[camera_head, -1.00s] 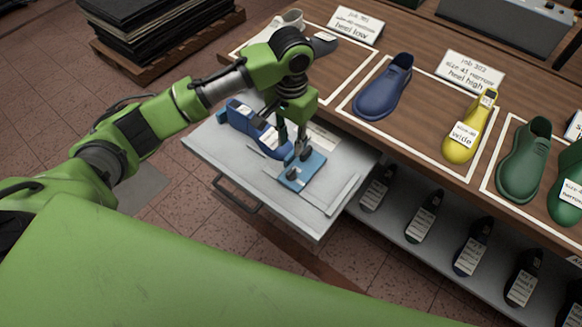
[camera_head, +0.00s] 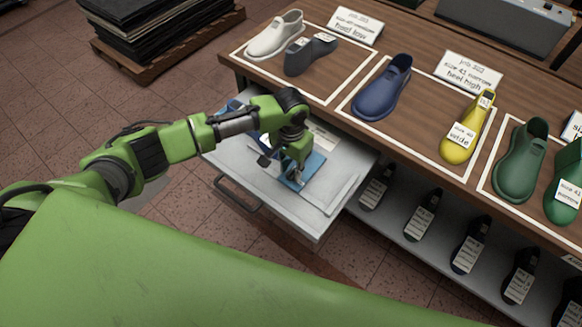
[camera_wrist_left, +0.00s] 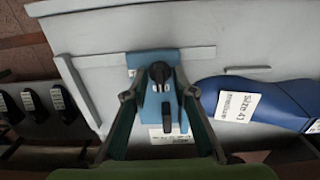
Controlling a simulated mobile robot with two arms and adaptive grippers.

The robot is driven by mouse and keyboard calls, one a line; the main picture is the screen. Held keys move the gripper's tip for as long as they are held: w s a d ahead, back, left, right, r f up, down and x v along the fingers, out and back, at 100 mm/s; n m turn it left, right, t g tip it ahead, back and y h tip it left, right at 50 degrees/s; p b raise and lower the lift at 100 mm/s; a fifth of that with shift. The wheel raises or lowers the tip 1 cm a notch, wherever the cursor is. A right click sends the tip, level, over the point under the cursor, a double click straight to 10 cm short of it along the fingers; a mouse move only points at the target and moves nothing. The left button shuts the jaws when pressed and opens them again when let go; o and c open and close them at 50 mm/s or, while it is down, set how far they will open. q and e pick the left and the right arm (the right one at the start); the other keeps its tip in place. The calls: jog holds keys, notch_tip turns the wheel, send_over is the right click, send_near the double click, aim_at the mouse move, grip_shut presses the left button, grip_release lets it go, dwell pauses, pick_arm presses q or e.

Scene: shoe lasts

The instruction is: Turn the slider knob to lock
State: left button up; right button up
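The blue slider plate (camera_head: 313,166) lies in the pulled-out grey drawer and also shows in the left wrist view (camera_wrist_left: 140,60). A dark knob (camera_wrist_left: 160,74) stands near one end of the plate, and a dark slot-like part (camera_wrist_left: 166,117) lies nearer to me. My left gripper (camera_head: 292,183) is low over the plate. In the left wrist view its fingers (camera_wrist_left: 160,94) are apart, one on each side of the knob, with gaps visible. I cannot tell if the tips touch the plate. My right gripper is not in view.
A blue labelled shoe last (camera_wrist_left: 265,103) lies beside the plate in the drawer (camera_head: 330,205). The wooden table (camera_head: 330,100) above the drawer bears several lasts and cards. Dark lasts (camera_head: 421,215) line the lower shelf.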

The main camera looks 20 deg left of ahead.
pick_arm(q)
grip_shut()
jog(key=shift+r, duration=0.1)
jog(key=shift+m+p, duration=0.5)
jog(key=shift+m, duration=0.1)
jog(key=shift+r+m+p, duration=0.1)
jog(key=shift+m+p, duration=0.6)
jog(key=shift+m, duration=0.5)
jog(key=m+p, duration=0.1)
jog(key=m, duration=0.2)
jog(key=shift+m, duration=0.3)
jog(key=m+p, duration=0.1)
jog(key=m, duration=0.9)
jog(key=shift+w+d+m, duration=0.1)
jog(key=shift+m, duration=0.2)
